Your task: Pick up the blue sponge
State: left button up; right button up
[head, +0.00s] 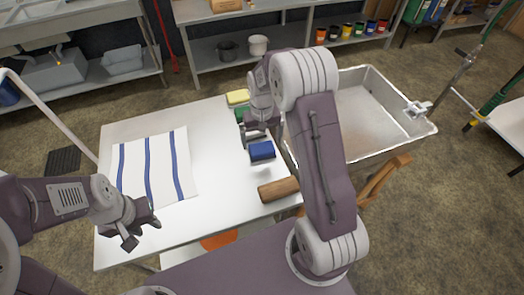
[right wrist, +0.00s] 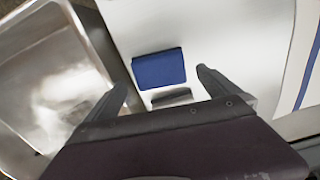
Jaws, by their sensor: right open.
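The blue sponge (head: 262,151) lies on the right part of the white table (head: 225,185). In the right wrist view the blue sponge (right wrist: 159,68) shows between and beyond the two fingertips. My right gripper (head: 257,136) is open and empty, close to the sponge at its far side in the head view. In the right wrist view its fingers (right wrist: 163,82) are spread apart with nothing between them touching. My left gripper (head: 144,231) is open and empty over the table's near left part.
Yellow (head: 238,97) and green (head: 241,114) blocks lie behind my right gripper. A wooden roller (head: 279,189) lies at the table's near right edge. A striped cloth (head: 166,165) covers the left. A metal basin (head: 405,138) stands right of the table.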

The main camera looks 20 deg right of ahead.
aim_at(262, 147)
jog(key=shift+w+d+f, duration=0.1)
jog(key=shift+f, duration=2.7)
jog(key=c, duration=1.2)
jog(key=shift+o, duration=0.2)
jog(key=shift+r, duration=0.2)
jog(key=shift+r, duration=0.35)
jog(key=r, duration=0.2)
jog(key=s+r, duration=0.1)
jog(key=r, duration=0.1)
jog(key=shift+s, duration=0.1)
jog(key=s+a+r, duration=0.2)
jog(key=s+r, duration=0.4)
jog(key=s, duration=0.4)
jog(key=shift+s, duration=0.2)
